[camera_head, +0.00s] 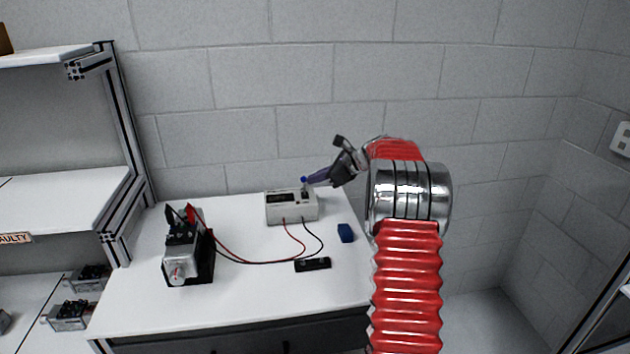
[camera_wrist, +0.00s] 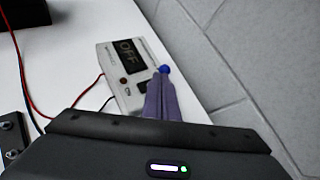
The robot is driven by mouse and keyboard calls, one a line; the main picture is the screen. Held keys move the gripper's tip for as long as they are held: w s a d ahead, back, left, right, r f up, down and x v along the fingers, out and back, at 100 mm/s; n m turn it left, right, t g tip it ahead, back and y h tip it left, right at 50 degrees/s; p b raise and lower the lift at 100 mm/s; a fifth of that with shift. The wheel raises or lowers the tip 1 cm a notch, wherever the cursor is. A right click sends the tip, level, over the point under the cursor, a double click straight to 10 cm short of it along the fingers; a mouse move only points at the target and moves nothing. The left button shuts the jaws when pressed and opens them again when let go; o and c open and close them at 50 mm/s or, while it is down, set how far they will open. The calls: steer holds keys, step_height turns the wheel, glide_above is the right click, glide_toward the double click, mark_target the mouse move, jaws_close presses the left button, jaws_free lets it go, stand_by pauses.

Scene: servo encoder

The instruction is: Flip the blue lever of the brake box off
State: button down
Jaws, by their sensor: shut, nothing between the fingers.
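The brake box (camera_head: 290,208) is a light grey box at the back of the white table. In the wrist view the brake box (camera_wrist: 125,84) has a dark display that reads OFF. The blue lever shows as a round blue tip (camera_head: 304,180) above the box's right part. In the wrist view the blue tip (camera_wrist: 164,69) is just beyond my fingertips. My gripper (camera_head: 312,181) has purple fingers, shut and empty, close to the lever from the right. The fingers also show in the wrist view (camera_wrist: 161,82). I cannot tell whether they touch the lever.
A motor unit (camera_head: 184,250) stands at the table's left, with red and black cables running to the box. A brick wall is close behind. Shelves stand at left.

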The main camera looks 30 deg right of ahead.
steer(key=shift+r, duration=0.1)
steer(key=shift+r, duration=0.75)
steer(key=shift+s+d, duration=0.1)
steer(key=s+d+r, duration=0.6)
steer(key=s+r, duration=0.1)
steer(key=r, duration=0.1)
steer(key=shift+d+r, duration=0.3)
steer(key=shift+d, duration=0.1)
steer(key=shift+w, duration=0.1)
